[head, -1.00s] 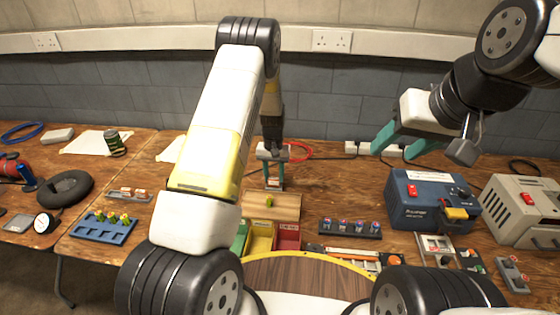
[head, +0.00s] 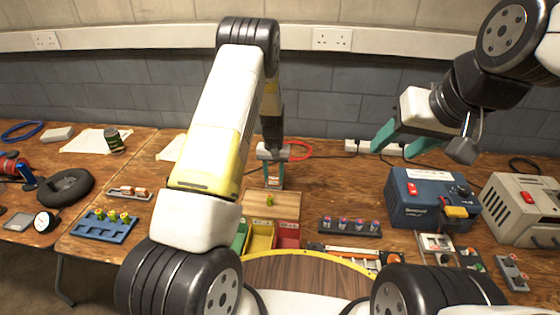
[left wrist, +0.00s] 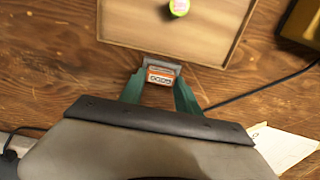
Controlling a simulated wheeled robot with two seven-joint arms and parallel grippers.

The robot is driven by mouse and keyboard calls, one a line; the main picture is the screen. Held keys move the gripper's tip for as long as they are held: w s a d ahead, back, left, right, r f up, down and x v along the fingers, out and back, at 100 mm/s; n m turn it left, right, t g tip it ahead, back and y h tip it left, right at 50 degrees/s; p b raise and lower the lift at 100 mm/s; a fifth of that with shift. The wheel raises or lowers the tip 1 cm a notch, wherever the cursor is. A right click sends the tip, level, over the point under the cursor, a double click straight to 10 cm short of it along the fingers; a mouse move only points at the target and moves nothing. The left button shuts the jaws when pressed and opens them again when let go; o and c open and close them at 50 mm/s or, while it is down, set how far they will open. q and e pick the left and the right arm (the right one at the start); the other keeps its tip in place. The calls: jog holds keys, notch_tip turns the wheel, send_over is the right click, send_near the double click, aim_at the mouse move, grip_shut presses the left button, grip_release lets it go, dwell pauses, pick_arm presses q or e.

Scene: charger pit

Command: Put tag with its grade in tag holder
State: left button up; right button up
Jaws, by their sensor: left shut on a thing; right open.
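My left gripper (head: 273,184) points down just behind the wooden tray (head: 286,206), over the bench. It is shut on a small tag (left wrist: 160,76) with an orange and white face and dark lettering, too small to read surely. A grey piece (left wrist: 161,61) shows right at the tag between the green fingers; I cannot tell whether it is a holder or part of the tag. A small stand (head: 129,193) with orange and white pieces sits at left. My right gripper (head: 398,150) is open and empty, high over the back of the bench.
A yellow-green cell (head: 269,201) stands on the tray. Green, yellow (head: 262,236) and red bins stand in front. A dark rack (head: 349,227) of several cells, a blue rack (head: 104,227) and a blue charger box (head: 432,200) are around.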

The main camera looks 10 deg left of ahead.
pick_arm(q)
jog(key=o, duration=1.4)
jog(key=shift+r, duration=3.45)
jog(key=shift+r, duration=0.1)
